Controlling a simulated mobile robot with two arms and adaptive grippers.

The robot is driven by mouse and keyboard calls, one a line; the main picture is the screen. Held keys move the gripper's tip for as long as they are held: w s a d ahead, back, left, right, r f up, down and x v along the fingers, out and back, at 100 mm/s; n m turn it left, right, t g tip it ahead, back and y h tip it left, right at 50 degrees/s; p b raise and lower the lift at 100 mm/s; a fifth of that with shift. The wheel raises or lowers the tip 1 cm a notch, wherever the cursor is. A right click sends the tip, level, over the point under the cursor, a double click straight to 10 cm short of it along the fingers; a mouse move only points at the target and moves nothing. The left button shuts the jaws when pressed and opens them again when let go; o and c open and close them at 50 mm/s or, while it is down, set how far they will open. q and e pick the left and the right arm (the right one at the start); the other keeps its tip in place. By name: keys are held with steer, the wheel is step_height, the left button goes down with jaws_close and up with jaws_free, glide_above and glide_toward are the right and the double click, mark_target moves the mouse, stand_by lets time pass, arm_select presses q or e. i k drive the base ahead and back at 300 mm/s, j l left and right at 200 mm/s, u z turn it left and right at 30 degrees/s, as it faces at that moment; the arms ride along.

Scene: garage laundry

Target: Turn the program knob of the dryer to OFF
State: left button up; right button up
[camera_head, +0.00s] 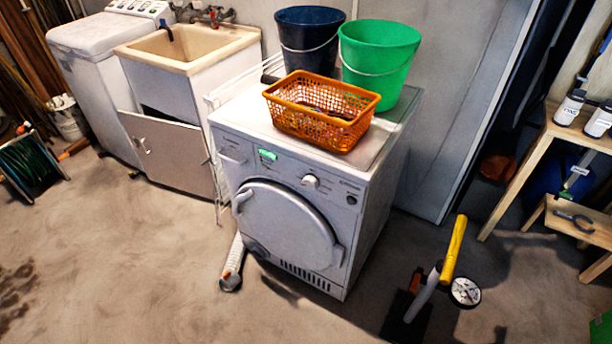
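The white dryer (350,215) stands in the middle of the head view with its front toward me. Its round door (288,225) looks shut. The program knob (311,181) is a small light dial on the upper front panel, right of a lit green display (267,155). The knob's pointer and the markings around it are too small to read. Neither of my grippers shows in this view.
An orange basket (318,112), a dark blue bucket (308,40) and a green bucket (378,60) stand on the dryer. A sink cabinet (175,155) is at left. A yellow-handled pump (453,250) stands at front right. Floor before the dryer is mostly clear.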

mark_target(310, 182)
steer(key=z, duration=0.4)
steer(key=j+z, duration=0.15)
steer(key=z, duration=0.25)
steer(key=i+j+z, duration=0.1)
steer(key=z, duration=0.7)
steer(key=j+z, duration=0.25)
steer(key=j, duration=0.15)
steer(key=k+j+z, duration=0.2)
steer(key=j, duration=0.25)
steer(key=j+z, duration=0.25)
steer(key=j, duration=0.15)
steer(key=k+j+z, duration=0.1)
steer(key=j+z, duration=0.15)
steer(key=j, duration=0.15)
steer(key=k+j+z, duration=0.2)
steer(key=j, duration=0.15)
steer(key=k+j+z, duration=0.1)
steer(key=j+z, duration=0.15)
steer(key=j, duration=0.1)
